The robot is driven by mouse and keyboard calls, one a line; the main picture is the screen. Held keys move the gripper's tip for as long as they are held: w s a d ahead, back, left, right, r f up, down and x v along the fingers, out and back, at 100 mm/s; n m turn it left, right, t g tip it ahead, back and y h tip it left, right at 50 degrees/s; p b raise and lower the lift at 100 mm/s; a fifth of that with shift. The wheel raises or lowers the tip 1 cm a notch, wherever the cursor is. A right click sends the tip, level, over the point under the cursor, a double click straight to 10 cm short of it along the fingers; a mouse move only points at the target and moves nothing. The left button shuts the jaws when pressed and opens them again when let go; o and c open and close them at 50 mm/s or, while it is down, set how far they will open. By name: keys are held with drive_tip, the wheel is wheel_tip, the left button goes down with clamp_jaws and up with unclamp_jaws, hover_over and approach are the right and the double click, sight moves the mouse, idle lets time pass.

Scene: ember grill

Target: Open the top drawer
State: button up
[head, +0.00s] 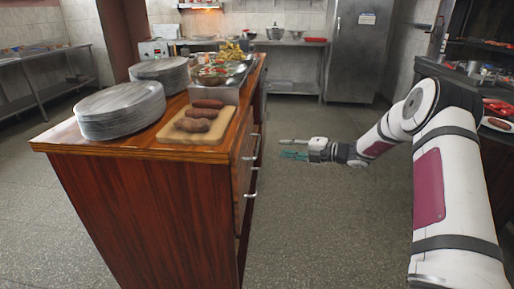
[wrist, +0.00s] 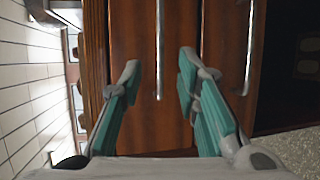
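The wooden counter (head: 140,205) has drawers on its right side, seen at a steep angle in the head view. The upper drawer's metal bar handle (head: 257,147) is just below the countertop. A lower handle (head: 252,184) sits beneath it. My gripper (head: 292,148) is to the right of the handles, pointing at the counter. In the wrist view, turned sideways, the open fingers (wrist: 158,72) stand either side of the upper handle (wrist: 159,50), with nothing between the pads. The lower handle (wrist: 249,50) is right of the fingers. The drawer fronts look shut.
Plates (head: 120,108), a cutting board (head: 185,137) with sausages and food trays stand on the counter. A steel fridge (head: 357,50) is at the back. A dark grill unit (head: 500,150) stands at the right. The floor between is clear.

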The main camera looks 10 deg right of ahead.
sight(258, 145)
drive_tip(key=b+x, duration=0.2)
drive_tip(key=x, duration=1)
drive_tip(key=shift+f, duration=0.1)
drive_tip(key=shift+a, duration=0.1)
clamp_jaws()
